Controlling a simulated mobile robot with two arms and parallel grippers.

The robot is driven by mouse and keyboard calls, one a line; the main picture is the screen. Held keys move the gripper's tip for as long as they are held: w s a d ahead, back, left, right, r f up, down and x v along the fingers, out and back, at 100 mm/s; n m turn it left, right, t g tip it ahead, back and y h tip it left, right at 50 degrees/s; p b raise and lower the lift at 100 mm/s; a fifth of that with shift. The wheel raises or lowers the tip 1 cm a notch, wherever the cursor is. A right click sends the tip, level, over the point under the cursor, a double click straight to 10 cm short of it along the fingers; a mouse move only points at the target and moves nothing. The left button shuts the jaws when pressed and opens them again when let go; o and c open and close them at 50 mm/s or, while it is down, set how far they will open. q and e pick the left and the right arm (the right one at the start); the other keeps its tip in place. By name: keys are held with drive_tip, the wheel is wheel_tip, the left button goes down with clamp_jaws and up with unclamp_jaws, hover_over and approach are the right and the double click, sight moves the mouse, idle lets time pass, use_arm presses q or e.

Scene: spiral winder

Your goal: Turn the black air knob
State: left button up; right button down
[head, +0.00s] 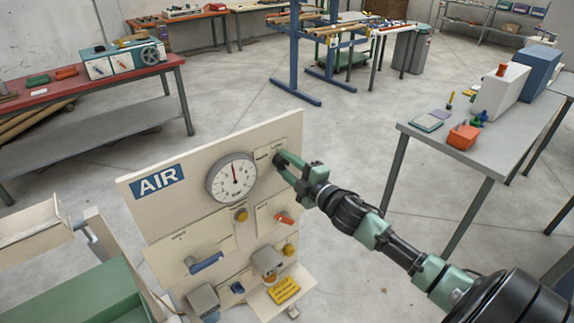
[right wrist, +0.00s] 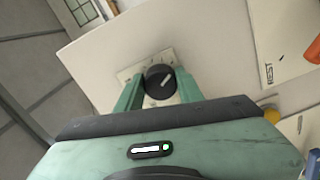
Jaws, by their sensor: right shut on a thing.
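The black air knob (right wrist: 159,79) shows in the right wrist view, round with a pale pointer line, on a small light plate on the cream panel. My right gripper (right wrist: 158,90) has one finger on each side of the knob and is shut on it. The round white gauge (head: 232,178) with a red needle sits just left of the gripper. My left gripper is not in view.
Below the knob the panel carries an orange-red lever (head: 284,218), a yellow knob (head: 240,214) and a blue handle (head: 206,262). A grey table (head: 470,150) with boxes stands at the right. A red-topped bench (head: 100,85) stands at the left. Open floor lies behind the panel.

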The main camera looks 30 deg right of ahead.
drive_tip(key=c, duration=0.9)
unclamp_jaws()
drive_tip(key=shift+s+f, duration=0.1)
drive_tip(key=shift+s, duration=0.2)
drive_tip(key=s+b, duration=0.2)
drive_tip(key=s, duration=0.5)
drive_tip(key=shift+d, duration=0.4)
drive_tip(key=shift+s, duration=0.1)
